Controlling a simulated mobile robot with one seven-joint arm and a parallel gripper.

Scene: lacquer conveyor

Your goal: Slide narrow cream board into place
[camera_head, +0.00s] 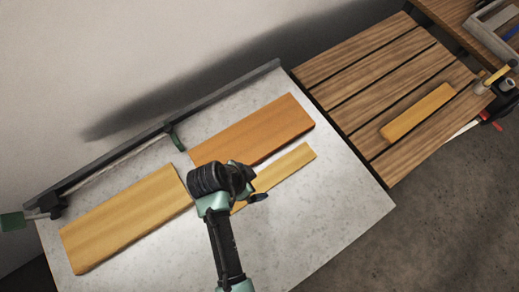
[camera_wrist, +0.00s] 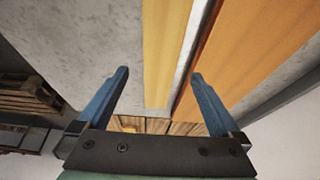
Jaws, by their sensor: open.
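The narrow cream board (camera_head: 285,169), yellowish in this light, lies flat on the grey worktop, in front of the orange board (camera_head: 252,130) and roughly parallel to it. My gripper (camera_head: 250,190) is over its left part and hides that end. In the wrist view the narrow board (camera_wrist: 165,50) runs between my open fingers (camera_wrist: 160,73), with a thin pale gap between it and the orange board (camera_wrist: 235,60). The left finger shows over bare worktop and the right finger overlaps the orange board's edge. Whether either finger touches a board is unclear. Nothing is gripped.
A wide yellow board (camera_head: 125,218) lies left of the orange one. Another narrow board (camera_head: 418,112) lies on the slatted table (camera_head: 375,65) at right. The worktop's front right is clear.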

